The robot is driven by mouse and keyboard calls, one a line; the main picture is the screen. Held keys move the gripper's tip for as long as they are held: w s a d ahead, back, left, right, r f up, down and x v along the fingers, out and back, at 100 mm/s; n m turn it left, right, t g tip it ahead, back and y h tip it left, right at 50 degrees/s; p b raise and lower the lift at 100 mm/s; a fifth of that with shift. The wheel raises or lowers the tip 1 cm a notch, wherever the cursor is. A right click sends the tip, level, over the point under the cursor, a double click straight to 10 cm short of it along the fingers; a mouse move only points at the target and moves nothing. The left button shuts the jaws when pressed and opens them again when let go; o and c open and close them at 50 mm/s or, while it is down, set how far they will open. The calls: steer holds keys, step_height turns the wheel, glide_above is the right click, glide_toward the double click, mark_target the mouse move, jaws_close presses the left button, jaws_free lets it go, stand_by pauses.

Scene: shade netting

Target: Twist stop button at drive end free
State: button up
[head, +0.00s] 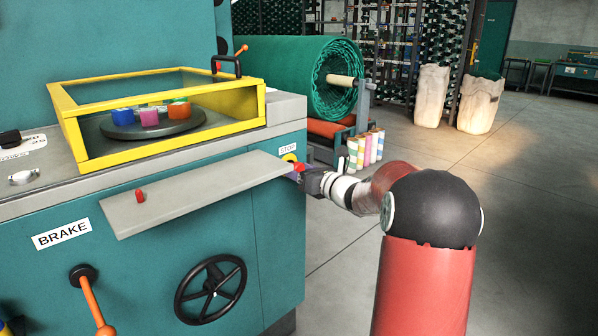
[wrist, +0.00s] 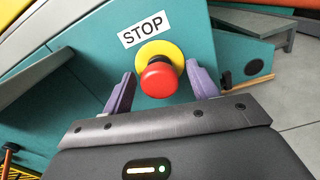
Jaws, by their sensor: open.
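The stop button is a red mushroom head (wrist: 158,79) on a yellow collar, under a STOP label (wrist: 143,29) on the teal machine panel. In the head view the red button (head: 299,167) shows small at the machine's right end, partly hidden by my gripper. My gripper (wrist: 160,88) is open, with one purple finger on each side of the red head. There is a visible gap at the left finger, and the right finger is close to the collar's edge. I cannot tell whether either finger touches the button. In the head view my gripper (head: 300,174) is just beyond the grey shelf's end.
A grey shelf (head: 195,195) with a small red knob (head: 140,196) juts from the machine front. A black handwheel (head: 211,291), an orange brake lever (head: 92,300) and a yellow-framed box (head: 70,135) are on the machine. Open floor (head: 330,270) lies to the right.

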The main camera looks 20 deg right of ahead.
steer(key=shift+s, duration=0.1)
steer(key=shift+b+v, duration=0.3)
steer(key=shift+v, duration=2.15)
steer(key=o, duration=0.6)
steer(key=v, duration=0.7)
steer(key=shift+s+d+b, duration=0.1)
steer(key=shift+s+b, duration=0.25)
steer(key=shift+b, duration=0.05)
